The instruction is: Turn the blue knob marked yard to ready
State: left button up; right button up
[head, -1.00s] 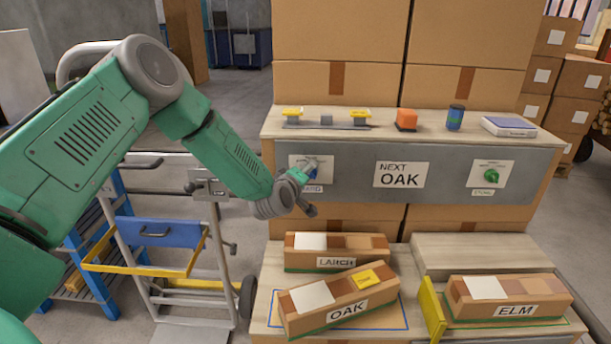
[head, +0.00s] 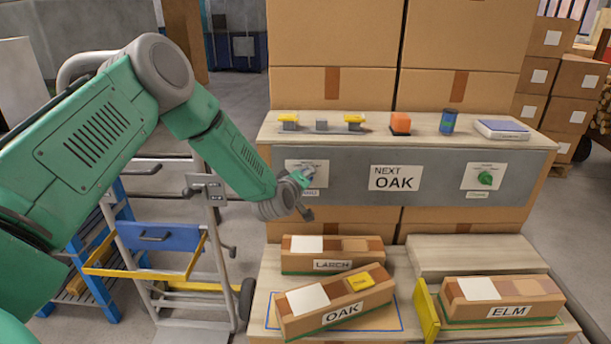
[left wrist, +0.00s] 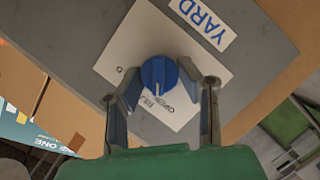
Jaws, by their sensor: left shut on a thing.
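The blue knob (left wrist: 158,75) sits on a white plate (left wrist: 150,50) on the grey panel, with the YARD label (left wrist: 207,27) beside it in the left wrist view. A white pointer line shows on the knob, aimed toward the gripper side of the picture, near small printed words that are hard to read. My left gripper (left wrist: 164,92) has its fingers on either side of the knob and is shut on it. In the head view my left gripper (head: 303,181) is at the panel's left plate and mostly hides the knob. My right gripper is not in view.
A green knob (head: 485,178) sits at the right of the grey panel (head: 345,190), past the NEXT OAK sign (head: 396,178). Small items stand on the shelf above. A hand truck (head: 185,290) stands left.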

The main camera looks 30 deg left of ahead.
pick_arm(q)
jog(key=m+g+p, duration=0.1)
jog(key=m+p, duration=0.1)
jog(key=shift+d+y+p, duration=0.15)
jog(key=shift+y+p, duration=0.2)
jog(key=shift+y, duration=0.05)
jog(key=m+g+y+p, duration=0.1)
jog(key=m, duration=0.1)
jog(key=shift+m+p, duration=0.3)
jog(key=shift+p, duration=0.1)
jog(key=shift+f+g+y, duration=0.1)
jog(key=shift+g+y, duration=0.2)
jog(key=shift+s+f+m, duration=0.1)
jog(key=shift+m, duration=0.2)
jog(key=o, duration=1.1)
jog(key=shift+o, duration=0.2)
jog(key=shift+r, duration=0.2)
jog(key=v, duration=1.1)
jog(key=shift+s+d, duration=0.2)
jog(key=shift+d, duration=0.05)
